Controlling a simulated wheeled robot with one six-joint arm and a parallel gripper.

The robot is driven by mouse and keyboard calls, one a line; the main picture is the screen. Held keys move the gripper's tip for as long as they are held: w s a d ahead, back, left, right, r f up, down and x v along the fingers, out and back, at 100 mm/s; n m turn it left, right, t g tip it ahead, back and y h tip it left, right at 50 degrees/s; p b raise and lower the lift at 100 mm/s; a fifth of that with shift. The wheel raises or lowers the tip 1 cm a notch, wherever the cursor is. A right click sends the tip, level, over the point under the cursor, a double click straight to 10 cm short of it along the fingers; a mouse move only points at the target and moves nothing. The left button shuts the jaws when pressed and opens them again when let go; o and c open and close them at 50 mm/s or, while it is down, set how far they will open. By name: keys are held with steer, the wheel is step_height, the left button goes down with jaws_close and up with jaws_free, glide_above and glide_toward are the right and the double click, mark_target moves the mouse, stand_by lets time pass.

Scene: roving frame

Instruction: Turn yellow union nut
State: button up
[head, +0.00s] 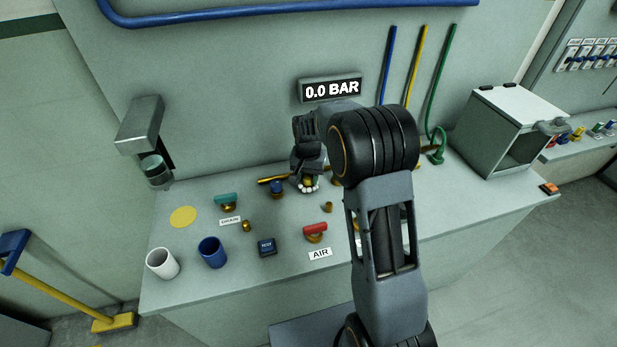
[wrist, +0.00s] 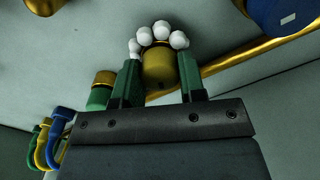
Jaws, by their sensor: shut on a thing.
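The yellow union nut (wrist: 159,66) is in the wrist view, between the two green fingers of my gripper (wrist: 160,80). Several white balls sit around its far side. My gripper is shut on the nut, with one finger on each side. In the head view my gripper (head: 307,172) points down at the back of the bench. There the nut (head: 308,183) shows only in part beneath it, with the white balls at its front.
A brass pipe (wrist: 235,66) runs beside the nut. A blue fitting (head: 277,187) is just left of it, and a green fitting (wrist: 99,92) shows left of my fingers. A red AIR handle (head: 315,229) stands nearer the front. The display (head: 331,89) reads 0.0 BAR.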

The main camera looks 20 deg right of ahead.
mark_target(308, 176)
steer(key=m, duration=0.6)
steer(key=shift+m+b, duration=0.3)
steer(key=shift+b, duration=0.05)
steer(key=m, duration=0.5)
steer(key=shift+m, duration=0.4)
steer(key=o, duration=0.9)
steer(key=shift+r, duration=0.1)
step_height(308, 176, up, 14)
steer(key=shift+f+b, duration=0.15)
steer(key=shift+b, duration=0.15)
